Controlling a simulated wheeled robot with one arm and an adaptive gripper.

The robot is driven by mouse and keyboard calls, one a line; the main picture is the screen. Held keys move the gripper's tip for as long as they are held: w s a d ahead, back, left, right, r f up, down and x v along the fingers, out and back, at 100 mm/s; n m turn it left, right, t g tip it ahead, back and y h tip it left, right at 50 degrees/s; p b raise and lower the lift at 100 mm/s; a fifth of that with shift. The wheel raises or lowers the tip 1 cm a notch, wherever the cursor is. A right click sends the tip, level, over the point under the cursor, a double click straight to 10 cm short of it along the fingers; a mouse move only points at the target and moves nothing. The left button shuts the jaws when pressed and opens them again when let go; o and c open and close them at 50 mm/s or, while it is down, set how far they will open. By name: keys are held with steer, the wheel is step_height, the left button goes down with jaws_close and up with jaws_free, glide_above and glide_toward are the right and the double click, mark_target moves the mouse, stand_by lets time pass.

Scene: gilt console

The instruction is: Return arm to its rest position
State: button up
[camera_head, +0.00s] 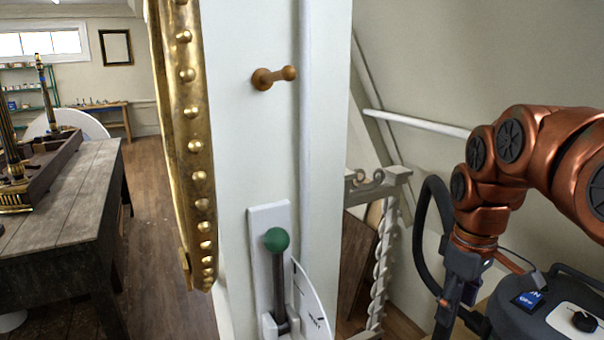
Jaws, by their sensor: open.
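My copper-coloured arm comes in from the right edge and bends down at the lower right. My gripper (447,322) hangs below the wrist, close beside the dark body with a switch at the lower right. It points downward and its jaws are open. Its fingertips are partly cut off or hidden at the bottom of the picture, and I see nothing held in it. It is well to the right of the white post and apart from it.
A lever with a green ball knob (276,240) stands upright on the white post (248,140). A wooden peg (274,77) sticks out above. A gilt studded edge (190,130) runs down the left. A grey wooden table (60,220) stands far left, with bare floor (160,220) beside it.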

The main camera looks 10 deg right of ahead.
steer(key=s+a+f+m, duration=0.2)
steer(key=s+a+f, duration=0.4)
steer(key=s, duration=0.3)
steer(key=s+a+f+m+g, duration=0.1)
steer(key=s+a+f+m, duration=0.2)
steer(key=s+a+f, duration=0.3)
steer(key=s+a, duration=0.2)
steer(key=s, duration=0.1)
steer(key=shift+s+f+g, duration=0.2)
steer(key=shift+f+g, duration=0.05)
steer(key=shift+g, duration=0.05)
steer(key=shift+c, duration=0.3)
